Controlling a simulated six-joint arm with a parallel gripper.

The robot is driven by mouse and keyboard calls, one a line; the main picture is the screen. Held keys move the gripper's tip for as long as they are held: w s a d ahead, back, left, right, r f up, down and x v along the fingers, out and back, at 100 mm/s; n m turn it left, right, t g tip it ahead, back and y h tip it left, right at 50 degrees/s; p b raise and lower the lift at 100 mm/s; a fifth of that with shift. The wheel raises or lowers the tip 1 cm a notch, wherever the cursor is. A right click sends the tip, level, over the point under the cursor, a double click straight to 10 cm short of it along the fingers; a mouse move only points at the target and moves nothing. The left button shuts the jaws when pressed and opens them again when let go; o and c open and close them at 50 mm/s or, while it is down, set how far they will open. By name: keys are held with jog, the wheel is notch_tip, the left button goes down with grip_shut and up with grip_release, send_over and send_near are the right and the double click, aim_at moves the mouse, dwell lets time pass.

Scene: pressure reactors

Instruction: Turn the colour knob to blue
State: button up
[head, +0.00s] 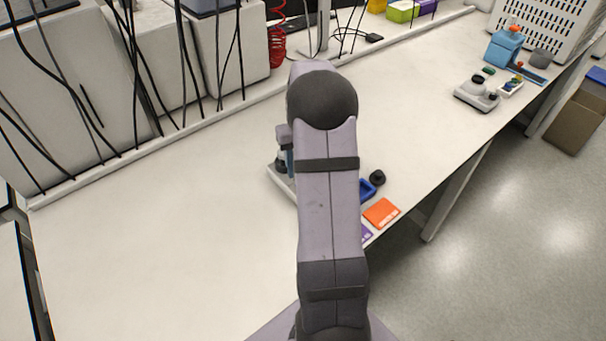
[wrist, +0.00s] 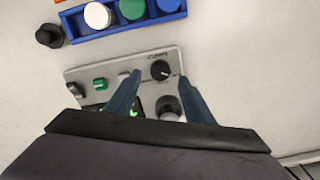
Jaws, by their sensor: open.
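In the wrist view, a light grey control panel (wrist: 150,62) lies below my gripper (wrist: 160,77). A round black knob (wrist: 160,69) with a small white mark sits near its upper right corner, under tiny lettering I cannot read clearly. The two blue fingers are open, one on each side of the knob in the picture. I cannot tell whether they are down at its height or touching it. No blue marking shows at the knob. In the head view, my arm hides most of the panel (head: 280,178); the knob is not visible there.
The panel also has a green button (wrist: 100,84) and a dark-topped round knob (wrist: 168,106) near the right finger. A blue tray (wrist: 80,35) with coloured discs and a loose black knob (wrist: 49,36) lie beyond. The bench (head: 170,220) is clear on the left.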

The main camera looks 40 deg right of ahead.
jog(key=shift+r+b, duration=0.35)
jog(key=shift+r, duration=1.35)
jog(key=s+a+n, duration=0.1)
jog(key=s+a, duration=0.4)
jog(key=a, duration=0.3)
jog(key=s+a+f+n, duration=0.1)
jog(key=s+a, duration=0.5)
jog(key=a, duration=0.3)
jog(key=s+a+f+n, duration=0.1)
jog(key=s+a+n, duration=0.1)
jog(key=s+a, duration=0.4)
jog(key=a, duration=0.3)
jog(key=shift+a, duration=0.25)
jog(key=shift+f, duration=0.1)
